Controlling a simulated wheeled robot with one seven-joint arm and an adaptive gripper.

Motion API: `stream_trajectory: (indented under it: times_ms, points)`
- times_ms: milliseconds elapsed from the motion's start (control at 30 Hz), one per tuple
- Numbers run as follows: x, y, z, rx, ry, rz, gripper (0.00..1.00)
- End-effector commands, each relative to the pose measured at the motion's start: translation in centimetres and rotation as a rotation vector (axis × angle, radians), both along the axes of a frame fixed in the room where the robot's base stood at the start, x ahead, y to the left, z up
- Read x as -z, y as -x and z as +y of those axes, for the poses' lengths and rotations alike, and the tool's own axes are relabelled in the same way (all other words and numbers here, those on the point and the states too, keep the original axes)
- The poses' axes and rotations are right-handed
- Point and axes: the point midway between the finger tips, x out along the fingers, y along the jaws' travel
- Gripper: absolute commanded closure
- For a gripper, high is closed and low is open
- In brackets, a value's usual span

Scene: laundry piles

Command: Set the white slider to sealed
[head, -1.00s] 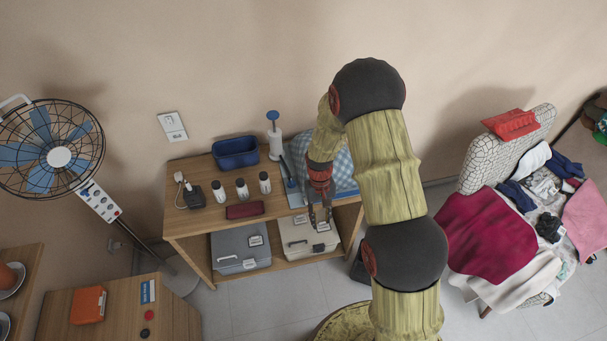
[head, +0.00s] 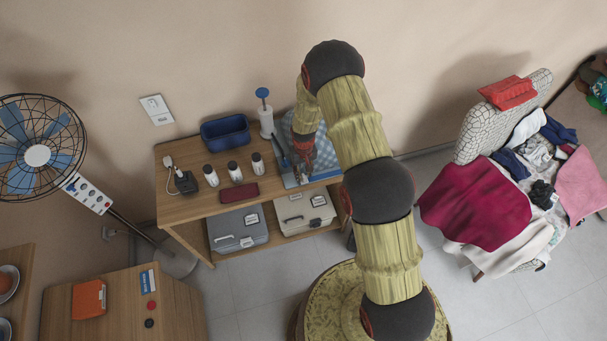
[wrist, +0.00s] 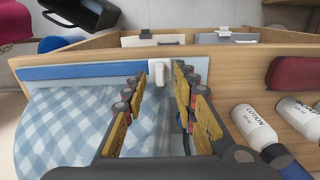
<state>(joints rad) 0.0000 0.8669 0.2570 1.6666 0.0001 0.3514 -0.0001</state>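The white slider (wrist: 160,72) sits on the front edge of a blue-and-white checked bag, at the right end of the bag's blue closure strip (wrist: 85,71) in the wrist view. The bag (wrist: 75,120) lies on the wooden table; it also shows in the head view (head: 325,155). My gripper (wrist: 160,82) is open, with one finger on each side of the slider. A gap shows between the fingers and the slider; contact cannot be told. In the head view my gripper (head: 303,172) points down over the bag, and the slider is too small to make out.
A grey box (head: 238,230) and a cream box (head: 304,212) fill the lower shelf.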

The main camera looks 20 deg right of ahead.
Motion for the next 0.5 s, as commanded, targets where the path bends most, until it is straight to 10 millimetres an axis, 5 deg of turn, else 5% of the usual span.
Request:
stream_trajectory:
  times_ms: [500]
  points:
    - [1.42, 0.01, 0.00, 0.000, 0.000, 0.000, 0.74]
